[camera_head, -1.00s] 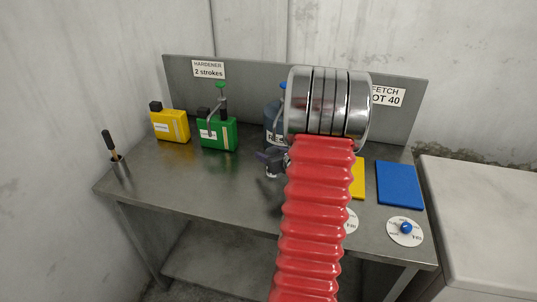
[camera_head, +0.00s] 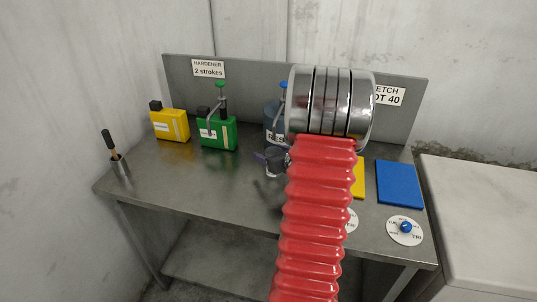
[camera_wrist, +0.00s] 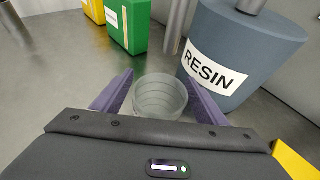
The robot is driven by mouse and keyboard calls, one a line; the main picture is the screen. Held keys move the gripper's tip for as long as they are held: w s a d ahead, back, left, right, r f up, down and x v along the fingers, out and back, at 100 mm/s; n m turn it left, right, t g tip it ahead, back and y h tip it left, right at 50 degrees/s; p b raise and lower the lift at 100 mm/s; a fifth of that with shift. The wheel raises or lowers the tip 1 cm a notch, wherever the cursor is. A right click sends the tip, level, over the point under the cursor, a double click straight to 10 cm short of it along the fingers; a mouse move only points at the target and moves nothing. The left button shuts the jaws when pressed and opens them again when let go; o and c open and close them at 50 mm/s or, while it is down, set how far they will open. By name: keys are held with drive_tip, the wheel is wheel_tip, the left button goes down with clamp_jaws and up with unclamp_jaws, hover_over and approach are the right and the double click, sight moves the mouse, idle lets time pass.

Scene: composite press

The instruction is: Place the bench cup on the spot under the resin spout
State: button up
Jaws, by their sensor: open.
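The bench cup (camera_wrist: 160,97) is a clear, ribbed cup. In the wrist view it stands upright between the two purple fingers of my gripper (camera_wrist: 155,95), which is open with a gap beside the cup. In the head view the cup (camera_head: 276,160) shows small beside a purple finger, in front of the blue-grey resin container (camera_head: 272,115). The container (camera_wrist: 240,60), labelled RESIN, is just behind and right of the cup. A grey metal tube (camera_wrist: 177,28) ends behind the cup, beside the container. My arm hides part of the container in the head view. The spot itself cannot be made out.
A green can (camera_head: 218,134) and a yellow can (camera_head: 171,125) stand left on the metal bench (camera_head: 180,185). A tool holder (camera_head: 121,167) is at the left end. A blue plate (camera_head: 399,184) and a round dial (camera_head: 405,231) are at the right. The front left is clear.

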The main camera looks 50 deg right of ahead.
drive_tip(key=v, duration=1.1)
idle(0.6)
drive_tip(key=w+a+r+n+g+y, duration=0.1)
drive_tip(key=w+a+r+n+y, duration=0.15)
drive_tip(key=a+n, duration=0.6)
drive_tip(key=w+a+r+n+g+y, duration=0.1)
drive_tip(key=w+a+r+n+y, duration=0.2)
drive_tip(key=a, duration=1)
drive_tip(key=w+a+r+n+g+y, duration=0.1)
drive_tip(key=w+a+n+y, duration=0.25)
drive_tip(key=a+n, duration=0.5)
drive_tip(key=s+a+r+n+g+h, duration=0.2)
drive_tip(key=s+a+n, duration=0.5)
drive_tip(key=n, duration=0.3)
drive_tip(key=s+a+r+n+g+h, duration=0.1)
drive_tip(key=s+a+r+n+h, duration=0.1)
drive_tip(key=s+a+n, duration=0.5)
drive_tip(key=a+n, duration=0.1)
drive_tip(key=n, duration=0.2)
drive_tip(key=shift+s+a+g, duration=0.2)
drive_tip(key=shift+a+g, duration=0.2)
